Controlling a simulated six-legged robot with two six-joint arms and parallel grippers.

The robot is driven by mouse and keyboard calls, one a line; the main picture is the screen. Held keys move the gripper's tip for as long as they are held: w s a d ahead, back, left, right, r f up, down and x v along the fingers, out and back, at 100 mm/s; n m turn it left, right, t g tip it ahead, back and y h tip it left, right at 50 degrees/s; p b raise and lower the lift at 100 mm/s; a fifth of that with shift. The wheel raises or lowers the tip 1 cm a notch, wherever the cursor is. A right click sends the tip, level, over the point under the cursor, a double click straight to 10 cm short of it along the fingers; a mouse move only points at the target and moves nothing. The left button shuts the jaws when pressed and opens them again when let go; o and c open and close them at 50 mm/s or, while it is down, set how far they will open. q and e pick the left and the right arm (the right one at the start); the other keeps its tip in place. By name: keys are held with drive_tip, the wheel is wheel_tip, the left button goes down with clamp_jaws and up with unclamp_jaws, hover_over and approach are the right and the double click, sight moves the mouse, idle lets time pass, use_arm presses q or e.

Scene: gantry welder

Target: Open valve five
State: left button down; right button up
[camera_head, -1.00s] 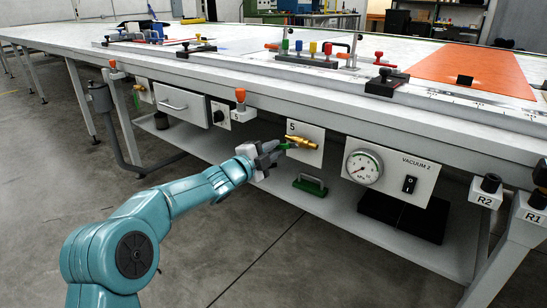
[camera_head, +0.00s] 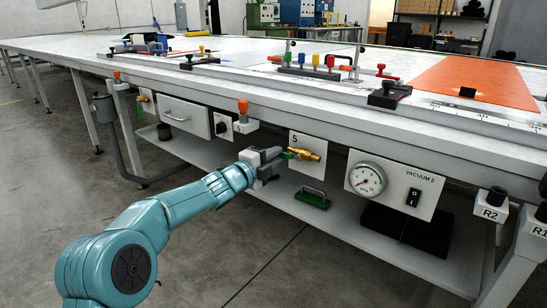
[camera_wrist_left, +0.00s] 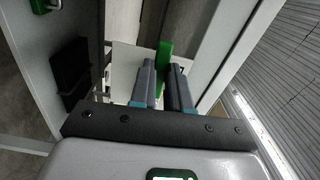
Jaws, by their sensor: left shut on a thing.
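Valve five is a brass valve (camera_head: 308,155) on a white plate marked 5 (camera_head: 299,141), under the table's front edge. Its green handle (camera_head: 290,154) points left from the brass body. My left gripper (camera_head: 281,157) is shut on the handle, coming from the left. In the left wrist view the green handle (camera_wrist_left: 163,60) sits between the two grey fingers (camera_wrist_left: 162,82). The fingers hide part of the handle. My right gripper is in neither view.
Right of the valve is a panel marked VACUUM 2 (camera_head: 424,181) with a gauge (camera_head: 366,180) and a black switch (camera_head: 413,197). An orange-topped fitting (camera_head: 243,107) juts out above left.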

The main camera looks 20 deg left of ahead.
use_arm(q)
drive_tip(key=c, duration=1.1)
unclamp_jaws()
drive_tip(key=v, duration=1.6)
drive_tip(key=shift+s+p, duration=0.15)
drive_tip(key=shift+p, duration=0.25)
